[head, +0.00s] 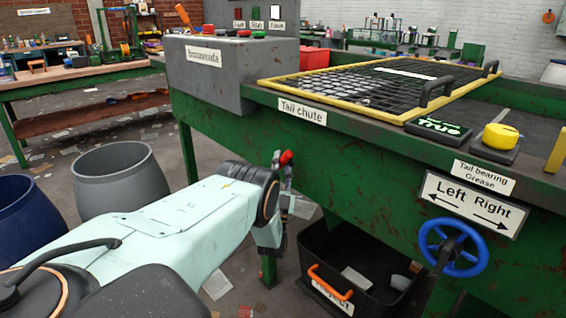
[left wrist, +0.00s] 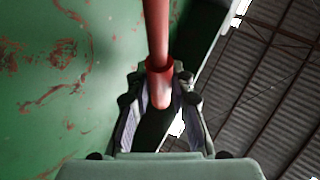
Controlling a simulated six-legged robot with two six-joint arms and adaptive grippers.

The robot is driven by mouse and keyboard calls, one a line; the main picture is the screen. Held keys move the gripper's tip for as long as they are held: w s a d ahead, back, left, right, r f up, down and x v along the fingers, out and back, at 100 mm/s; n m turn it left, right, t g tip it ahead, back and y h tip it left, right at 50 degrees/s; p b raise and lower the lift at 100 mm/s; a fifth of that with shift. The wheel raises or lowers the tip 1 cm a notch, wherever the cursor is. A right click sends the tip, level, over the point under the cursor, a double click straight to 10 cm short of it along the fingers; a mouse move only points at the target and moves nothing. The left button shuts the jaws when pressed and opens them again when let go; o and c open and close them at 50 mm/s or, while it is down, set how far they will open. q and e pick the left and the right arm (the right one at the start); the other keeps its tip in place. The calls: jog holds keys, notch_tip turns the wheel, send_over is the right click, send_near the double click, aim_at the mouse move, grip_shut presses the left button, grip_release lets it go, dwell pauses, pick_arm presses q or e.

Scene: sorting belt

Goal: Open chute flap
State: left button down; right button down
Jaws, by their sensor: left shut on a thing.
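A red lever handle (head: 286,157) shows at the side of the green sorting bench, below the "Tail chute" label (head: 302,111). In the left wrist view the red handle (left wrist: 157,35) runs down from the top and its rounded end lies between the fingers. My left gripper (head: 281,172) is shut on this handle, and it also shows in the left wrist view (left wrist: 160,100). My left arm hides part of the bench side and leg. The chute flap itself cannot be made out. My right gripper is not in view.
A black bin (head: 320,262) with an orange handle stands under the bench, holding a few pieces. A blue handwheel (head: 452,247) sticks out at the right. Grey (head: 120,182) and blue (head: 28,222) barrels stand at the left. A yellow-framed grate (head: 365,82) lies on top.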

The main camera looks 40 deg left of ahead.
pick_arm(q)
jog(key=shift+d, duration=0.1)
jog(key=c, duration=1.2)
grip_release()
jog(key=shift+f, duration=0.1)
jog(key=shift+o, duration=0.2)
